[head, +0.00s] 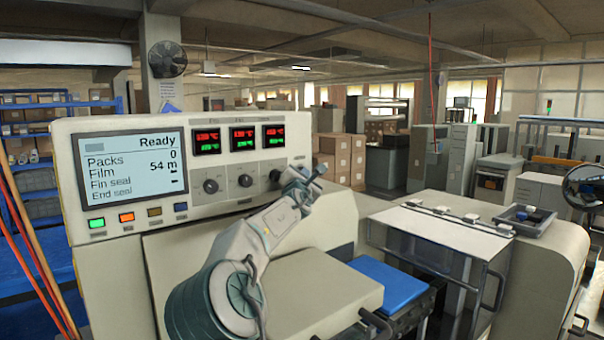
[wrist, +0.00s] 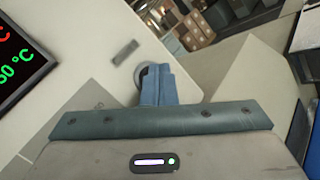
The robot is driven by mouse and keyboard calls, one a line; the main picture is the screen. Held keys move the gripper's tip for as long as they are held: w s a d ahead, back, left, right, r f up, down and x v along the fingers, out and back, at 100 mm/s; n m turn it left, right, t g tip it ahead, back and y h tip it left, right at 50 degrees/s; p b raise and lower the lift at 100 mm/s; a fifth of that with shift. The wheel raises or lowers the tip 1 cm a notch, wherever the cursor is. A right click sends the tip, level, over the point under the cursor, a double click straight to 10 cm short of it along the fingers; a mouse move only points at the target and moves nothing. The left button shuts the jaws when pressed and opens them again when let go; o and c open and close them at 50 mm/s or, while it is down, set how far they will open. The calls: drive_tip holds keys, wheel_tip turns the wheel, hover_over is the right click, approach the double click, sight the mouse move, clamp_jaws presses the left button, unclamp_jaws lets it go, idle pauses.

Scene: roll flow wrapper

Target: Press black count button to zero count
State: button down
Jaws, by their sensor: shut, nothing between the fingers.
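My gripper (head: 313,172) is shut and empty at the right end of the machine's control panel (head: 218,145). In the wrist view its blue-grey fingers (wrist: 158,76) are together and point at the panel. A round dark part with a pale ring (wrist: 142,74) shows just behind the fingers and is partly hidden by them. I cannot tell whether it is the black count button or a knob, or whether the fingers touch it. The panel's screen (head: 130,166) reads Ready, Packs 0 and Film 54 m. No part is clearly marked as the count button.
Three red-and-green temperature displays (head: 243,139) sit above dark knobs (head: 211,186). Green, orange, yellow-brown and blue buttons (head: 127,217) line up below the screen. A clear-sided guard (head: 430,245) and a small tray (head: 527,220) stand at the right. Cardboard boxes (head: 335,155) are behind.

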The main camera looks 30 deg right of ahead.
drive_tip(key=shift+s+b, duration=0.65)
drive_tip(key=s+b, duration=0.2)
drive_tip(key=s, duration=0.1)
drive_tip(key=s+b, duration=0.2)
drive_tip(key=shift+d, duration=0.4)
idle(0.5)
